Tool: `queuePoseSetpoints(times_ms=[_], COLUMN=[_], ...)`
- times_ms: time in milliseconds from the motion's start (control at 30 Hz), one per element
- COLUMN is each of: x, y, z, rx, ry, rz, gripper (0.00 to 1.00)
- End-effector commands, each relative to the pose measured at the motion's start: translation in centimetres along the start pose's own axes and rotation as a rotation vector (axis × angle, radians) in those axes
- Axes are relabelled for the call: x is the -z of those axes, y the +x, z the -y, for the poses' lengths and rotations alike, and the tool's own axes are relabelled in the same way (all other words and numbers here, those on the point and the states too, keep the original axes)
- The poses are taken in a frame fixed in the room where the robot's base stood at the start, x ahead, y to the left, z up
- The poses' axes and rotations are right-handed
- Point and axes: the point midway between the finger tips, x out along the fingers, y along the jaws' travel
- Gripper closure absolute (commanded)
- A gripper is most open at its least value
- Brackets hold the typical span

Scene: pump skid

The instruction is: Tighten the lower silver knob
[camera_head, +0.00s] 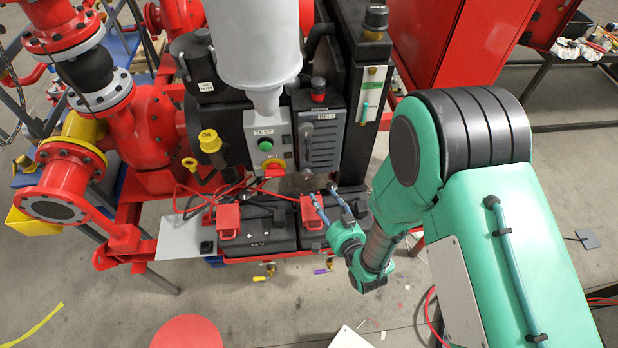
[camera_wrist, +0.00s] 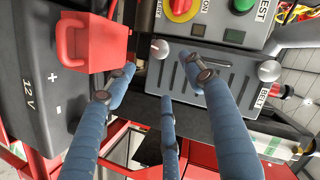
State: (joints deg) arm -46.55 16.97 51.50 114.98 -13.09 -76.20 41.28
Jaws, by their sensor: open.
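The grey belt panel (camera_head: 321,145) carries two silver knobs, one above the other. The lower silver knob (camera_head: 307,174) is at the panel's bottom edge; in the wrist view, which is turned sideways, it is the small round knob (camera_wrist: 160,49) at the left end of the panel. The upper silver knob (camera_wrist: 268,71) is at the right end, by the BELT label. My gripper (camera_head: 322,191) has blue fingers, spread open and empty, just below and in front of the lower knob. In the wrist view my fingers (camera_wrist: 161,78) surround the line towards it, apparently without touching it.
A black battery (camera_wrist: 38,95) with a red terminal cover (camera_wrist: 92,44) lies close beside my fingers. A test box (camera_head: 267,140) with a green button and red-yellow switch adjoins the panel. A red cabinet (camera_head: 455,40) stands behind my arm. Open floor lies in front.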

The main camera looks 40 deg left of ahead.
Motion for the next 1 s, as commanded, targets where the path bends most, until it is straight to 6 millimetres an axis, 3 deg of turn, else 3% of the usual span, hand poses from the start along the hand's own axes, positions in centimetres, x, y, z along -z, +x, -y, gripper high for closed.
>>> queuePoseSetpoints(times_ms=[467,667,1000], x=[0.0,-0.1,0.0], y=[1.0,3.0,7.9], z=[0.0,0.0,0.0], rx=[0.000,0.000,0.001], ry=[-0.003,-0.003,-0.003], rz=[0.000,0.001,-0.001], gripper=[0.47,0.47,0.47])
